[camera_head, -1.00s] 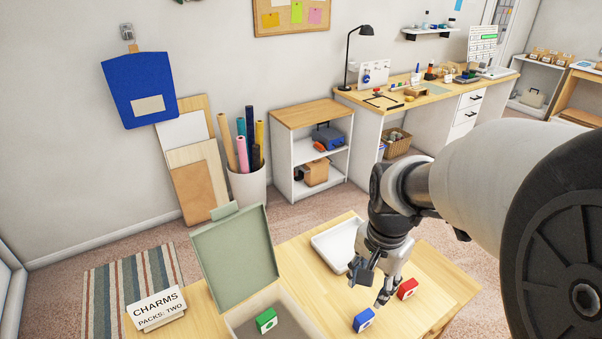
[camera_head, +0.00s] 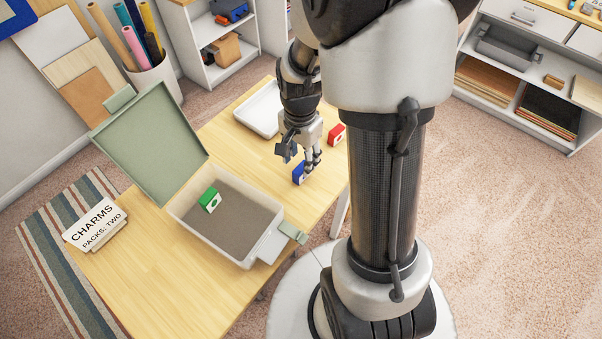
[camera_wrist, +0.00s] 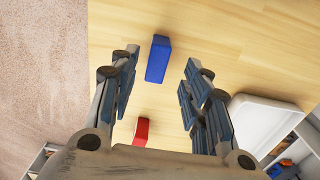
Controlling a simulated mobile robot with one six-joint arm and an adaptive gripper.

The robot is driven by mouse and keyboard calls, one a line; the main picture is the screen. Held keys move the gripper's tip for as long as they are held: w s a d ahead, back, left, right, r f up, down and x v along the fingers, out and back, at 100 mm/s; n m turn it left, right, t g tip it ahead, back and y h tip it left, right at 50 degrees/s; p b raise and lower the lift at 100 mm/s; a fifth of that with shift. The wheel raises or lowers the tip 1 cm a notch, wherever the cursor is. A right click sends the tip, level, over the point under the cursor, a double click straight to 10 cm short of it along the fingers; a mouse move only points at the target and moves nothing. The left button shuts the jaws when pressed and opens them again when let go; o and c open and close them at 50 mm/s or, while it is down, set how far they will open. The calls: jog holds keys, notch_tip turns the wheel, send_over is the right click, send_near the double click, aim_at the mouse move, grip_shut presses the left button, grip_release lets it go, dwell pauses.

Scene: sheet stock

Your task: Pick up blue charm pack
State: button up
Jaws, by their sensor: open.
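The blue charm pack (camera_head: 299,174) stands on the wooden table, partly hidden by my gripper in the head view. In the wrist view the blue charm pack (camera_wrist: 158,59) lies ahead of and between the fingers. My gripper (camera_head: 300,158) is open and empty above the table; it also shows in the wrist view (camera_wrist: 158,75). A red charm pack (camera_head: 336,134) stands just behind it and shows lower between the fingers in the wrist view (camera_wrist: 142,131). A green charm pack (camera_head: 209,200) sits inside the open box (camera_head: 177,208).
The box's green lid (camera_head: 150,140) stands raised on its far left side. A white tray (camera_head: 243,122) lies at the table's back. A sign (camera_head: 95,225) reading "CHARMS PACKS: TWO" stands at the left edge. The table front (camera_head: 165,285) is clear.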

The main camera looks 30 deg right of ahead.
aim_at(301, 167)
notch_tip(301, 167, down, 5)
jog(key=b, duration=0.2)
jog(key=shift+s+f+b, duration=0.15)
jog(key=shift+f+b, duration=0.05)
jog(key=shift+b, duration=0.1)
jog(key=shift+r, duration=0.1)
jog(key=shift+c, duration=0.5)
jog(key=c, duration=0.9)
jog(key=shift+o, duration=0.2)
jog(key=shift+r, duration=0.1)
